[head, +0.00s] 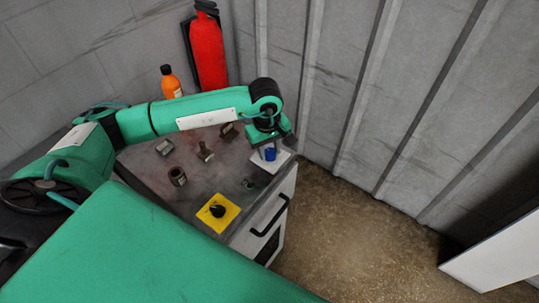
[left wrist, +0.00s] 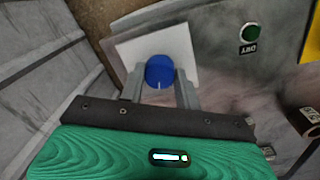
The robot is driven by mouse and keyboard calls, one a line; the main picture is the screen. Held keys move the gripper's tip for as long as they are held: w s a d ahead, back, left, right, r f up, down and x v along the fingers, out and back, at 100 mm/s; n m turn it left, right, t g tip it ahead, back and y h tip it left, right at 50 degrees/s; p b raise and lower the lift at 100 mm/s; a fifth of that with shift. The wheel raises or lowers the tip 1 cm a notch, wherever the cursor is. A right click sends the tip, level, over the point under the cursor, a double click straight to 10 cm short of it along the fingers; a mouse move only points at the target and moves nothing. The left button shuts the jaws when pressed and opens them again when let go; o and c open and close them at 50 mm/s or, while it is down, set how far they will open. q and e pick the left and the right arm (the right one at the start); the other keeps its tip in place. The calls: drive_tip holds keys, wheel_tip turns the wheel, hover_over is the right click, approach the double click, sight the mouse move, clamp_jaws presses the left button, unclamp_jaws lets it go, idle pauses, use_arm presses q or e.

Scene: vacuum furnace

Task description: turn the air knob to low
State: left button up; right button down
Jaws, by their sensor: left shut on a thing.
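The blue knob (head: 270,154) sits on a white square plate (head: 284,161) at the far right corner of the furnace top. In the left wrist view the blue knob (left wrist: 159,70) is round, with a pale mark at its lower edge, on the white plate (left wrist: 184,38). My left gripper (head: 268,146) is over it from above. In the left wrist view the two fingers of my left gripper (left wrist: 160,86) stand on either side of the knob, shut on it. I see no readable lettering on the white plate. My right gripper is not in view.
A black knob on a yellow plate (head: 232,214) and a green button (left wrist: 250,32) are on the same top (head: 205,190). Several small metal parts lie behind them. A black handle (head: 270,217) is on the front. An orange bottle (head: 171,84) and red extinguisher (head: 208,55) stand behind.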

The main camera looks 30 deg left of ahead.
use_arm(q)
drive_tip(key=n+b, duration=0.2)
drive_tip(key=shift+f+n, duration=0.1)
drive_tip(key=shift+n, duration=0.2)
drive_tip(key=shift+n+b, duration=0.35)
drive_tip(key=shift+n, duration=0.05)
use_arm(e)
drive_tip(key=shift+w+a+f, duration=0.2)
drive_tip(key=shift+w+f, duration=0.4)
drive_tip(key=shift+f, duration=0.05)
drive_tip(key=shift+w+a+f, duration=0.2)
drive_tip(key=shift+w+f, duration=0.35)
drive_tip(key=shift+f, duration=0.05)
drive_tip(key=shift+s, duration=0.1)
use_arm(q)
drive_tip(key=o, duration=1)
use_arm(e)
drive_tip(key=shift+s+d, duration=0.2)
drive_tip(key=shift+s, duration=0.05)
